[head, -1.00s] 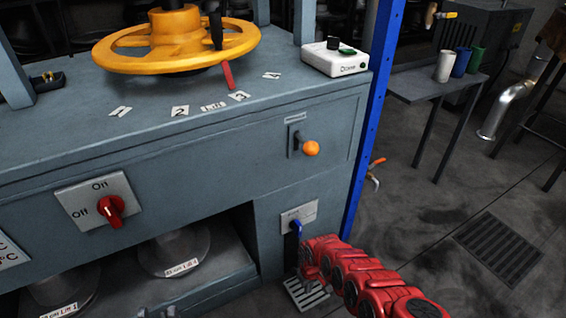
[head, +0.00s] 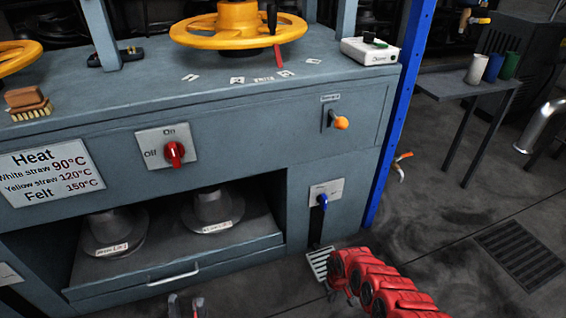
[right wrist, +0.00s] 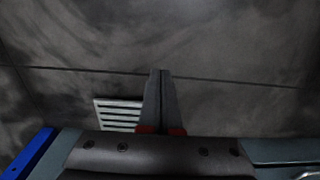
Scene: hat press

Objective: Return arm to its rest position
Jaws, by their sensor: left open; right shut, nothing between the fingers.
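My right arm, with red links (head: 385,285), reaches in from the lower right of the head view, below and right of a blue lever (head: 322,202) on a grey plate. It is apart from the lever. In the right wrist view my right gripper (right wrist: 161,74) is shut and empty, its fingers together above the floor beside a drain grate (right wrist: 118,112). My left gripper (head: 186,306) shows only its fingertips at the bottom edge of the head view. They are apart and empty, in front of the drawer.
The grey press cabinet (head: 240,110) carries a yellow handwheel (head: 238,27), a red knob (head: 174,152) and an orange-tipped lever (head: 340,122). An open shelf drawer (head: 175,268) holds two metal hat forms. A blue post (head: 403,110) rises at the right.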

